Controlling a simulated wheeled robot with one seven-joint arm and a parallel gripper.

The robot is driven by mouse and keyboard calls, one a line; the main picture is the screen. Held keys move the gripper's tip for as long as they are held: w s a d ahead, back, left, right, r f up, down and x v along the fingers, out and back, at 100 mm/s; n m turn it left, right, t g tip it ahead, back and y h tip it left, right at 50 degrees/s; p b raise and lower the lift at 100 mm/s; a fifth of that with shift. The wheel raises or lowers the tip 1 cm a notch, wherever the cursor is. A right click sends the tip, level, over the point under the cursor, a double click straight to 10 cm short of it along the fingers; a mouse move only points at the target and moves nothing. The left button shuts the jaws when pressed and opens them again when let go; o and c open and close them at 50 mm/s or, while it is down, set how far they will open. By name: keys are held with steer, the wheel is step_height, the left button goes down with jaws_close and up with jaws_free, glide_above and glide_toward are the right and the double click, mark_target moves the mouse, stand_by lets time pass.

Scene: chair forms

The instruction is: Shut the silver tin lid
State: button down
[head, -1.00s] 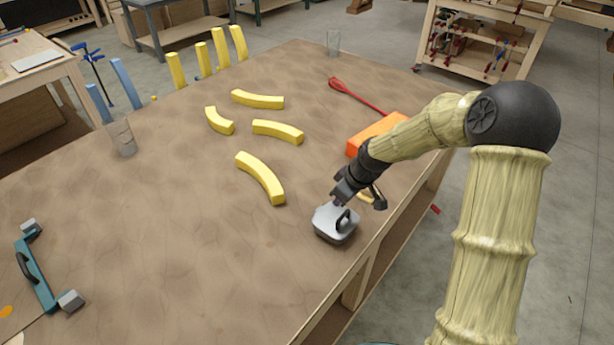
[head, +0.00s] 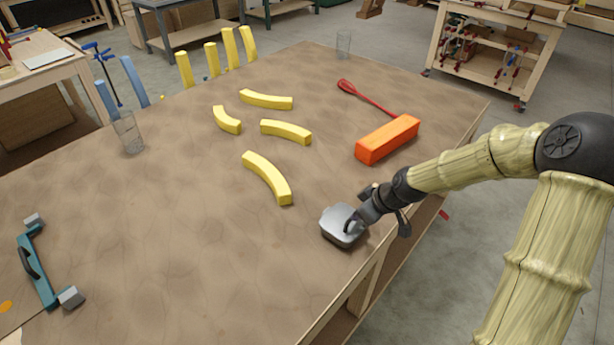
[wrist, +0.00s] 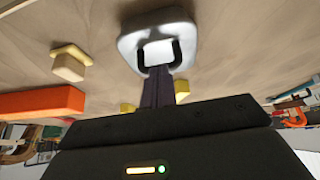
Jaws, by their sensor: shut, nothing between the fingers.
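The silver tin (head: 340,222) is a small rounded metal box near the table's right edge. A dark loop shows at its right side. My gripper (head: 356,220) is shut and empty, low at the tin's right side, its tips at or very near the tin. In the wrist view, the tin (wrist: 130,45) is at the top centre and my shut fingers (wrist: 158,80) point at it, between the arms of the dark loop. I cannot tell from these views whether the fingers touch it or how far the lid stands open.
An orange block (head: 388,139) lies behind my gripper, with a red spoon-like tool (head: 365,97) beyond it. Several yellow curved pieces, one of them nearest the tin (head: 266,178), lie to the left. The brown table (head: 190,250) is clear left of the tin.

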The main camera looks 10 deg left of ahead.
steer(key=shift+s+d+f, duration=0.2)
steer(key=shift+s+f, duration=0.1)
steer(key=shift+f, duration=0.15)
steer(key=shift+s+d+f, duration=0.2)
steer(key=shift+s+f, duration=0.05)
steer(key=shift+f, duration=0.15)
steer(key=shift+r, duration=0.1)
steer(key=r+p, duration=0.2)
steer(key=r, duration=0.1)
steer(key=w+r+p, duration=0.1)
steer(key=shift+a+r+p, duration=0.4)
steer(key=s+d+f+b, duration=0.1)
steer(key=s+d, duration=0.3)
steer(key=d, duration=0.4)
steer(key=shift+s+d+f+b, duration=0.2)
steer(key=shift+s+d+b, duration=0.1)
steer(key=shift+b, duration=0.25)
steer(key=shift+w, duration=0.1)
